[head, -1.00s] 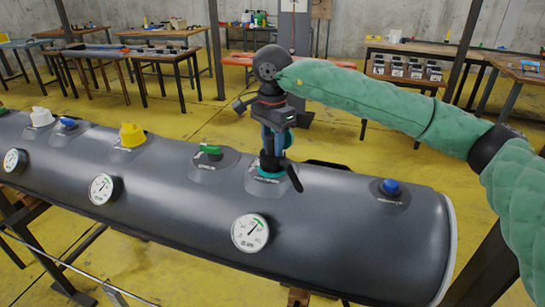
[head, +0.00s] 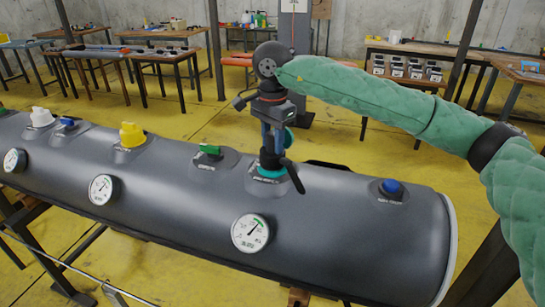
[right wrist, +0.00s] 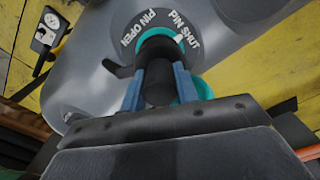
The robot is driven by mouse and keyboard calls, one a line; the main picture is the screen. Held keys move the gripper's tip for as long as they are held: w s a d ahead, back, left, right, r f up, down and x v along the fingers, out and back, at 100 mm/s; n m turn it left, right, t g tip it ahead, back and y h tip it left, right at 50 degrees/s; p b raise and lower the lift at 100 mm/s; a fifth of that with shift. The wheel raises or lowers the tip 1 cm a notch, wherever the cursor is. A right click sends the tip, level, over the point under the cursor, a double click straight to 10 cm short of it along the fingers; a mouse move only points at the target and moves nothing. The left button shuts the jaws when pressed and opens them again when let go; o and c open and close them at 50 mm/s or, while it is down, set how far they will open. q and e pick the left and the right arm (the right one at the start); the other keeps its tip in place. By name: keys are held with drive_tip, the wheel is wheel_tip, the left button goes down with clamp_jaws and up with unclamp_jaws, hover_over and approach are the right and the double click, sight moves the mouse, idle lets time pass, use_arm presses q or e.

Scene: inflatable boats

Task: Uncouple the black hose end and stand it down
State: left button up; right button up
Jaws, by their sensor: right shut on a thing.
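The black hose end (right wrist: 158,82) stands upright in a teal-ringed port on top of the grey tube. The port's teal collar (head: 270,172) shows in the head view. A black lever (head: 293,176) sticks out low at the hose end's right. My right gripper (head: 272,138) points down from above and is shut on the hose end, with its blue fingers on either side. In the right wrist view the collar lettering (right wrist: 184,28) reads PIN SHUT and PIN OPEN. The hose end's lower seat is partly hidden by the fingers. My left gripper is not in view.
The grey tube (head: 340,225) carries a green-handled valve (head: 210,150), a yellow cap (head: 132,134), a white cap (head: 41,117) and a blue cap (head: 391,187). A gauge (head: 250,233) sits on its front. Tube surface is bare between the hose end and the blue cap.

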drive_tip(key=shift+r, duration=2.25)
drive_tip(key=shift+p, duration=0.3)
